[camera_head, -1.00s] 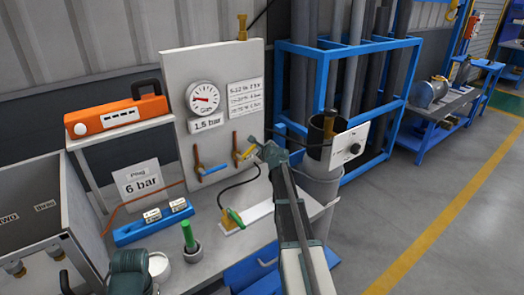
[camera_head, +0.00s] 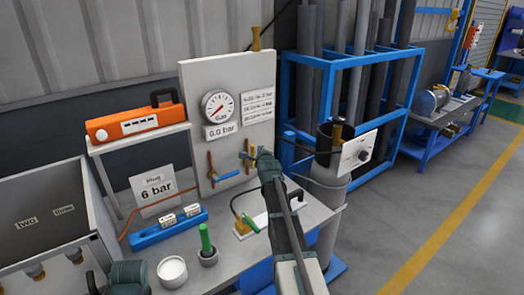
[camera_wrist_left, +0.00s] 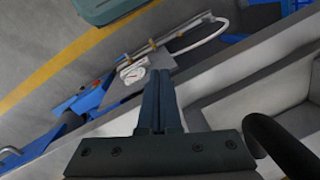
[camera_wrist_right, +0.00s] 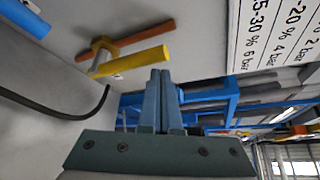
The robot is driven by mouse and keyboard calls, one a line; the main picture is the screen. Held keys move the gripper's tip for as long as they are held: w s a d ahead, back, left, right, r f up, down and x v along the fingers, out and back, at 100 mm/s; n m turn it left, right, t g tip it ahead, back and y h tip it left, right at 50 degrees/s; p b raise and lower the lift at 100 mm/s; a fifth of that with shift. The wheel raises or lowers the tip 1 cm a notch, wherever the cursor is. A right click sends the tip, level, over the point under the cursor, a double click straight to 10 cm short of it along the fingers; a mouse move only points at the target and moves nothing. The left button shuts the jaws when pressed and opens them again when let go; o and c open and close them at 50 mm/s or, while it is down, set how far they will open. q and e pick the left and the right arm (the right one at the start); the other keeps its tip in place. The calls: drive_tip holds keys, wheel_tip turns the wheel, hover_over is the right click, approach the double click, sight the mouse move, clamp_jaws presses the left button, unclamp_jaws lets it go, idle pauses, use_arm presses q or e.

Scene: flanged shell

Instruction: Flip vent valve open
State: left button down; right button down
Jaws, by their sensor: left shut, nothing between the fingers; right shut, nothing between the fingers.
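The grey panel (camera_head: 232,75) carries a round gauge (camera_head: 218,108) with the label 0.0 bar (camera_head: 219,132). The valve with the yellow lever (camera_head: 245,156) is on its orange pipe at the lower right; the lever (camera_wrist_right: 135,66) lies roughly along the pipe (camera_wrist_right: 152,33) in the right wrist view. The valve with the blue lever (camera_head: 228,176) is to its left, lever roughly across its pipe. My right gripper (camera_wrist_right: 160,75) is shut and empty, its tips beside the yellow lever's end, with a small apparent gap. My left gripper (camera_wrist_left: 160,75) is shut and empty, away from the panel.
A green-handled valve (camera_head: 262,221) with a black hose sits on the bench below. A green plug (camera_head: 205,238) in a cup and a white pot (camera_head: 172,270) stand in front.

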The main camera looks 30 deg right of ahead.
drive_tip(key=shift+a+r, duration=0.1)
drive_tip(key=shift+a, duration=0.45)
drive_tip(key=shift+d, duration=0.1)
idle(0.4)
